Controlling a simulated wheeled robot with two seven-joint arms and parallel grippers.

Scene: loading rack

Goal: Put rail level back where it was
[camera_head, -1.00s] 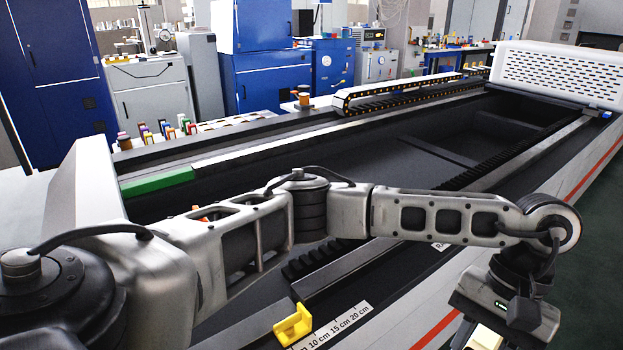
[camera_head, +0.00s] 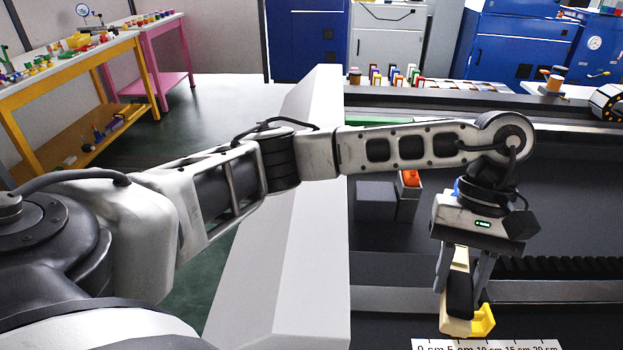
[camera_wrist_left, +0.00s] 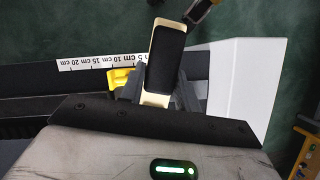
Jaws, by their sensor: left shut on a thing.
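My left gripper (camera_head: 461,294) is shut on the rail level, a cream block with a black face (camera_head: 459,292). It hangs from the fingers, tilted slightly, above the near rail of the long machine. A yellow bracket (camera_head: 482,321) shows beside the level's lower end; I cannot tell whether they touch. In the left wrist view, the level (camera_wrist_left: 167,62) sticks out between the fingers (camera_wrist_left: 160,92), with the yellow bracket (camera_wrist_left: 121,79) just to its left. My right gripper is not in view.
A white centimetre scale (camera_head: 487,344) lies along the machine's near edge. A pale end wall (camera_head: 285,230) stands left of the gripper. A small grey box (camera_head: 408,200) with an orange thing (camera_head: 411,178) sits in the machine bed. A yellow workbench (camera_head: 70,60) stands far left.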

